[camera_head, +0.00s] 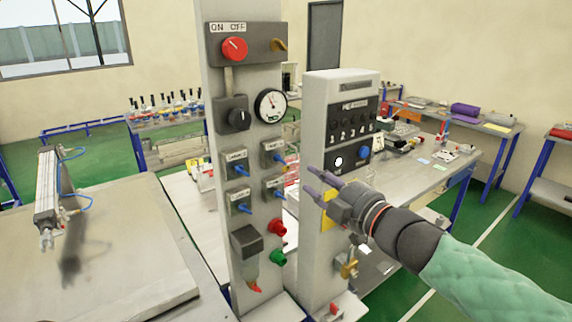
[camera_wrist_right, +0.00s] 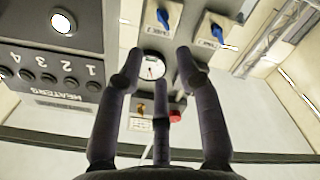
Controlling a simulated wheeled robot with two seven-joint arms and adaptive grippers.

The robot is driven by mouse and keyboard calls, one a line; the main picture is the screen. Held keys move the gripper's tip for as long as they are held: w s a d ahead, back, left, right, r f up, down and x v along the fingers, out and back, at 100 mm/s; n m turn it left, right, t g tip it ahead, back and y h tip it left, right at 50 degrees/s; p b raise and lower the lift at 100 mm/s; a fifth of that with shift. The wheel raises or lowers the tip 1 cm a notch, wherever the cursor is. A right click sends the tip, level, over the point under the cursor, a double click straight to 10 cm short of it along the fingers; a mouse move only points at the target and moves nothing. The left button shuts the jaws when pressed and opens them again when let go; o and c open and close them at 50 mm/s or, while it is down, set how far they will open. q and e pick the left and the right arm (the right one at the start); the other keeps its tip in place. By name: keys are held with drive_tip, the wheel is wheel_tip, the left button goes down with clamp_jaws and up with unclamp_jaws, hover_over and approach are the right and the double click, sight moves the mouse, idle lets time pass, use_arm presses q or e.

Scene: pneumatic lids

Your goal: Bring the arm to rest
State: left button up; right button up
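My right gripper (camera_head: 314,182) reaches in from the lower right, in front of the heaters cabinet (camera_head: 340,88) and just right of the grey control column (camera_head: 218,190). Its dark fingers are spread and hold nothing, and none visibly touches the column or its switches. In the right wrist view the gripper (camera_wrist_right: 159,70) shows its fingers apart with an empty gap between them. My left gripper is not in view.
The column carries a red ON/OFF knob (camera_head: 234,48), a gauge (camera_head: 270,105), several blue-levered switches and red (camera_head: 277,227) and green buttons (camera_head: 278,257). A pneumatic cylinder (camera_head: 46,185) stands over a large lid (camera_head: 120,240) at left. Workbenches stand behind.

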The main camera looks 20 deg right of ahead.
drive_tip(key=w+a+f+m+g+h, duration=0.1)
drive_tip(key=w+f+m+g, duration=0.15)
drive_tip(key=f, duration=0.75)
drive_tip(key=w+a+f+m+g, duration=0.15)
drive_tip(key=w+f, duration=0.25)
drive_tip(key=f, duration=0.6)
wheel_tip(320, 180, down, 20)
drive_tip(key=s+a+m+g, duration=0.1)
drive_tip(key=a+m+g, duration=0.15)
drive_tip(key=m, duration=0.25)
drive_tip(key=s+a+f+m+g+h, duration=0.1)
drive_tip(key=s+f+m+g, duration=0.1)
drive_tip(key=s+f, duration=0.5)
drive_tip(key=s+a+f+m+g, duration=0.1)
drive_tip(key=s+f+m+g, duration=0.15)
drive_tip(key=f, duration=0.75)
drive_tip(key=s+a+f+m+g, duration=0.1)
drive_tip(key=s+a+f+g, duration=0.1)
drive_tip(key=s+f, duration=0.4)
drive_tip(key=s+a+f+m+g, duration=0.1)
drive_tip(key=s+a+f+g, duration=0.2)
drive_tip(key=s+f, duration=0.3)
drive_tip(key=s, duration=0.4)
drive_tip(key=shift+s+g, duration=0.2)
drive_tip(key=shift+g, duration=0.1)
drive_tip(key=shift+d+r, duration=0.1)
